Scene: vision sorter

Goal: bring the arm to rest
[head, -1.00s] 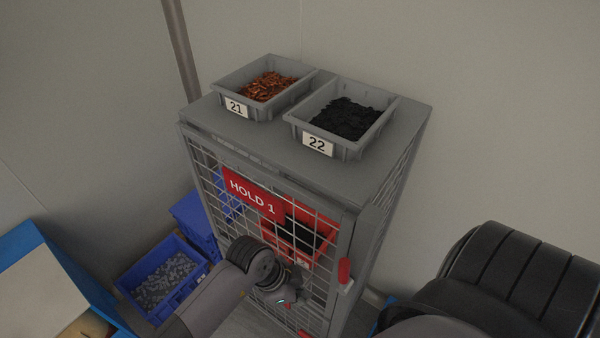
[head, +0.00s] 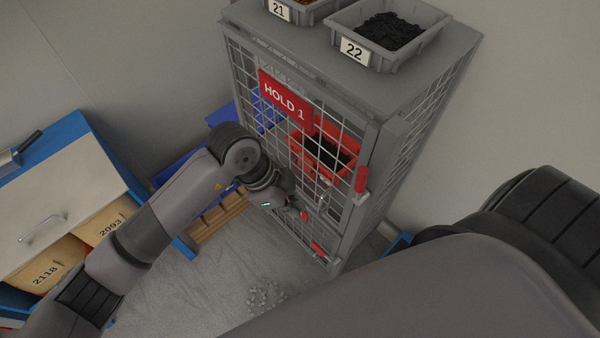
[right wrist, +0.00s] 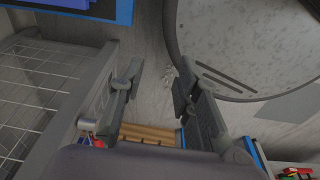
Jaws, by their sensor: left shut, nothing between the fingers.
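My left arm (head: 165,215) comes in from the left in the head view, bent at a dark joint. My left gripper (head: 298,210) is at its end, shut with nothing in it. It is small and partly hidden by its own wrist, in front of the mesh door of the grey cage (head: 385,150). I cannot tell whether it touches the mesh. My right gripper (right wrist: 157,88) is open and empty in the right wrist view, fingers apart above the floor. My right arm (head: 440,285) fills the lower right of the head view; its gripper is hidden there.
Grey bins 21 (head: 280,12) and 22 (head: 355,50) stand on the cage. A red bin (head: 322,160) sits inside behind the HOLD 1 sign (head: 285,97). A blue drawer cabinet (head: 75,130) is at left. Small grey pieces (head: 265,296) lie on the floor.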

